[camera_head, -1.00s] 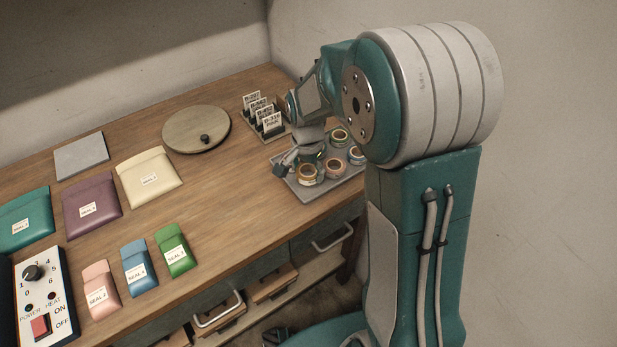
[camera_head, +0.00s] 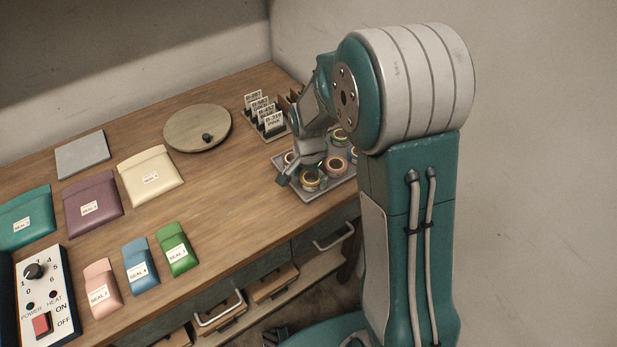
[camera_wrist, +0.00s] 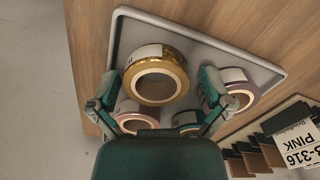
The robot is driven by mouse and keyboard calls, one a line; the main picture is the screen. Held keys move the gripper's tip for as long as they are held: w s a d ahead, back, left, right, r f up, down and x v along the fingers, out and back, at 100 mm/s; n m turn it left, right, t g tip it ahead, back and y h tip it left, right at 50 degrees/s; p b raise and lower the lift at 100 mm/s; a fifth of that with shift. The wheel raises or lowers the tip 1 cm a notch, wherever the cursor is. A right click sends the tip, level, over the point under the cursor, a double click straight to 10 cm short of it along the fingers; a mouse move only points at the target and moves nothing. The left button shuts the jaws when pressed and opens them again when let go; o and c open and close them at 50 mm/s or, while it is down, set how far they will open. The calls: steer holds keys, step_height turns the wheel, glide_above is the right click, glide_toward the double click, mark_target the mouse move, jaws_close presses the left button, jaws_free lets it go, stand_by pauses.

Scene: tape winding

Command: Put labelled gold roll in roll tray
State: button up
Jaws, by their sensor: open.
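The gold roll (camera_wrist: 174,62) lies at the near-left part of the grey roll tray (camera_wrist: 250,68), with part of a white label showing on its side. It also shows in the head view (camera_head: 311,187), partly hidden by my gripper. My gripper (camera_wrist: 158,92) is open, with one finger on each side of the gold roll. I cannot tell whether the fingers touch it. In the head view my gripper (camera_head: 303,177) is low over the tray (camera_head: 296,190).
Pink (camera_wrist: 132,116), teal (camera_wrist: 187,118) and purple (camera_wrist: 238,88) rolls are close by. A rack of label cards (camera_head: 268,122) stands behind the tray. A round turntable (camera_head: 196,128) and several pouches lie to the left. The tray is near the table's front edge.

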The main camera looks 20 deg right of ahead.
steer(key=shift+d+r, duration=0.15)
steer(key=shift+r, duration=0.15)
step_height(320, 180, up, 12)
steer(key=s+r+n+t, duration=0.2)
steer(key=s+r+n, duration=0.2)
steer(key=s, duration=0.6)
steer(key=s+r+n+t, duration=0.3)
steer(key=s+r+n, duration=0.2)
steer(key=s, duration=0.5)
steer(key=shift+s+n+t, duration=0.3)
steer(key=shift+s+n, duration=0.1)
steer(key=shift+r, duration=0.1)
